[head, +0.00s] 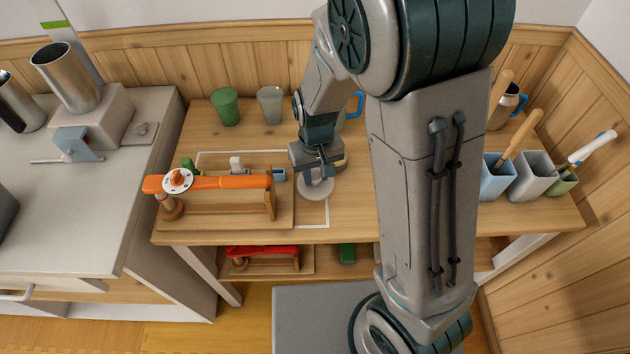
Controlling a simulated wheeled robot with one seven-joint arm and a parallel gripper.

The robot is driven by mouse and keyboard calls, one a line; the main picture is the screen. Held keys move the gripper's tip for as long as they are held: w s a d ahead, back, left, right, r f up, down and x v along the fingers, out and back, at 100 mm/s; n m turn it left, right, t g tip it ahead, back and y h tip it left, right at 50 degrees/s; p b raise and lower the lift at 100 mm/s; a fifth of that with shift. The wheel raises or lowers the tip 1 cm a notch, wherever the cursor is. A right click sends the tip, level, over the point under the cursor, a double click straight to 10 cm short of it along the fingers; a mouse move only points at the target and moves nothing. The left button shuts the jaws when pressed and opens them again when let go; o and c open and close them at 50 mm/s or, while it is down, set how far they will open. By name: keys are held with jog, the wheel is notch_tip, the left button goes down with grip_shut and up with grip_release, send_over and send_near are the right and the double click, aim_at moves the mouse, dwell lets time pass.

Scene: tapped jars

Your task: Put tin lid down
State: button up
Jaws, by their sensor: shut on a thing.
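My gripper (316,176) points down over the middle of the wooden table, just right of the orange tool on its wooden stand. It is shut on the tin lid (317,189), a pale round disc that shows below the fingers. The lid is over or at the white outlined area on the tabletop; I cannot tell whether it touches the wood. The fingertips are small and partly hidden by the wrist.
The orange tool (222,182) on its wooden stand is close on the left. A green cup (225,106) and a grey cup (270,105) stand behind. Square holders (532,175) with handled tools stand at right. My arm hides much of the table's right half.

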aim_at(316, 176)
jog(key=shift+f, duration=1.9)
jog(key=shift+f, duration=0.15)
jog(key=o, duration=0.5)
jog(key=shift+f, duration=0.1)
jog(key=o, duration=0.5)
jog(key=shift+c, duration=0.2)
jog(key=shift+r, duration=0.2)
